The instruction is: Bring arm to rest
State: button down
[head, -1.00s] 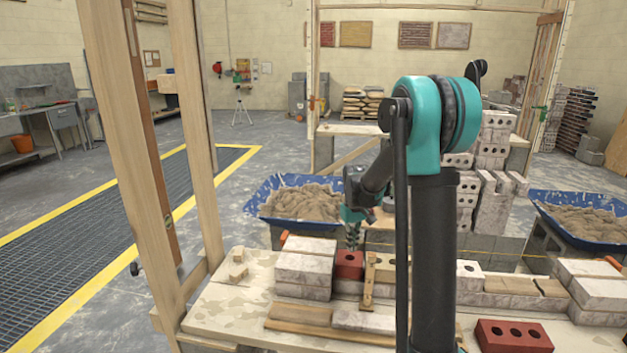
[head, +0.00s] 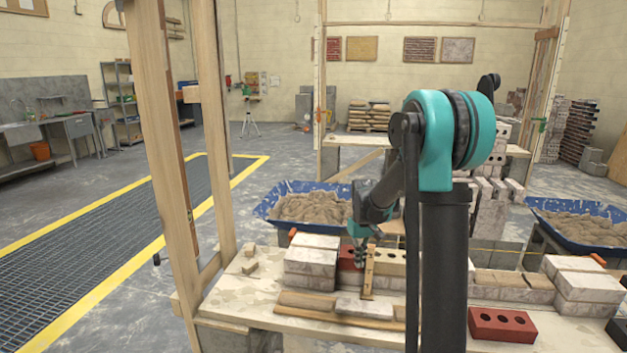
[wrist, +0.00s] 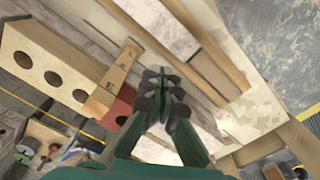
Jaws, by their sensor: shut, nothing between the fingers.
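My arm rises at the right of the head view, with dark links and a teal joint. My gripper (head: 361,254) hangs over the bench, pointing down, beside a red brick (head: 349,257) and an upright-looking wooden piece (head: 369,272). In the wrist view my gripper (wrist: 166,92) shows its dark fingertips together with nothing between them. The red brick (wrist: 118,108) lies to the left of the fingers there, partly under the wooden piece (wrist: 115,78). I cannot tell whether the fingers touch anything.
Stacked pale bricks (head: 311,262) stand left of the gripper. A holed red brick (head: 502,325) lies at the bench's front right. Blue mortar tubs (head: 268,208) stand behind the bench. Wooden posts (head: 160,130) rise at the left. The bench's left end has bare room.

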jog(key=s+d+f+m+t, duration=0.1)
jog(key=s+d+t, duration=0.1)
jog(key=s, duration=1.1)
jog(key=s+d+f+m+t, duration=0.1)
jog(key=s+m+t, duration=0.1)
jog(key=s, duration=1.2)
jog(key=shift+d+f+m, duration=0.2)
jog(key=shift+d+m, duration=0.1)
jog(key=shift+d, duration=0.1)
